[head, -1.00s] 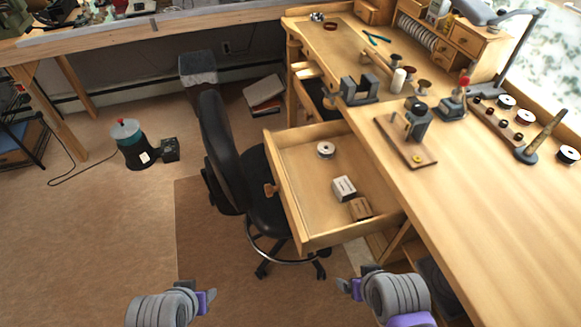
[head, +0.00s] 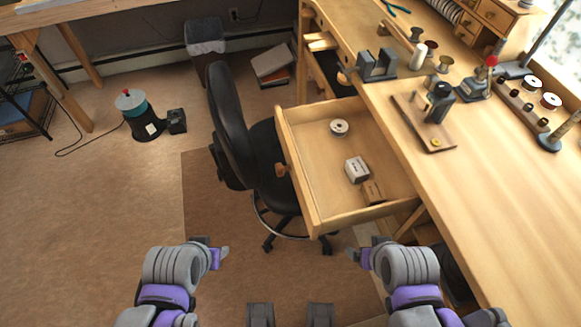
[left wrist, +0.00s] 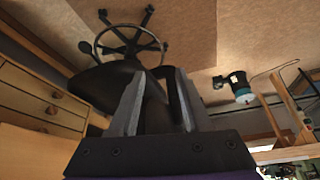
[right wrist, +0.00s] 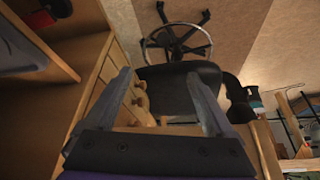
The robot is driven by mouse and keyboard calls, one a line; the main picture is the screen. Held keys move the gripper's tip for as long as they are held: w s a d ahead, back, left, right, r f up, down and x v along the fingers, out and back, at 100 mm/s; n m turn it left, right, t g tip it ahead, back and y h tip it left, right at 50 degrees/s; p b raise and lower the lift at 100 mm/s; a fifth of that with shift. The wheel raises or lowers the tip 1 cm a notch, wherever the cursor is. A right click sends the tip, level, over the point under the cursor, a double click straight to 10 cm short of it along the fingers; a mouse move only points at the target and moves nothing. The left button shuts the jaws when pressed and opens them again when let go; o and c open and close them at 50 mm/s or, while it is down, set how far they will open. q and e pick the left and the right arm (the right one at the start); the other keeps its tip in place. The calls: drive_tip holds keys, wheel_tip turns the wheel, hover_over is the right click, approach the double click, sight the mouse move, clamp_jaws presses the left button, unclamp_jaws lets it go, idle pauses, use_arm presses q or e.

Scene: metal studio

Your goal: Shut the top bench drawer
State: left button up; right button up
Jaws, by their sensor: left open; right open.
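The top bench drawer (head: 300,187) is a wide wooden drawer pulled far out from the bench (head: 470,225), with its round knob (head: 281,169) facing left toward the chair. Inside lie a white spool (head: 339,127), a white box (head: 356,170) and a brown box (head: 373,193). My left gripper (head: 216,252) is open and empty, in front of and left of the drawer in the picture. My right gripper (head: 362,256) is open and empty, just below the drawer's near side in the picture. Neither appears to touch the drawer. Both wrist views show spread, empty fingers.
A black chair (head: 235,125) stands close to the drawer front. Behind, another bench drawer (head: 325,75) is partly open. The bench top holds a vise (head: 377,65) and other tools. A black and teal canister (head: 140,115) stands on the left floor. Floor at the lower left is clear.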

use_arm(q)
drive_tip(key=shift+w+d+r, duration=0.1)
drive_tip(key=shift+r, duration=0.1)
drive_tip(key=shift+c, duration=1.2)
drive_tip(key=w+r+n, duration=0.1)
drive_tip(key=n, duration=0.1)
drive_tip(key=w+d+r+n+h+p, duration=0.1)
drive_tip(key=r+n, duration=0.1)
drive_tip(key=shift+w+d+g+p, duration=0.15)
drive_tip(key=shift+w+g+p, duration=0.15)
drive_tip(key=shift+w+g, duration=0.1)
clamp_jaws()
drive_tip(key=n+g+h+p, duration=0.2)
drive_tip(key=n+h+p, duration=0.45)
drive_tip(key=n, duration=1.05)
approach(286, 156)
drive_tip(key=shift+h, duration=0.55)
drive_tip(key=x, duration=0.2)
drive_tip(key=b+x, duration=0.2)
drive_tip(key=x, duration=0.1)
drive_tip(key=shift+f, duration=0.5)
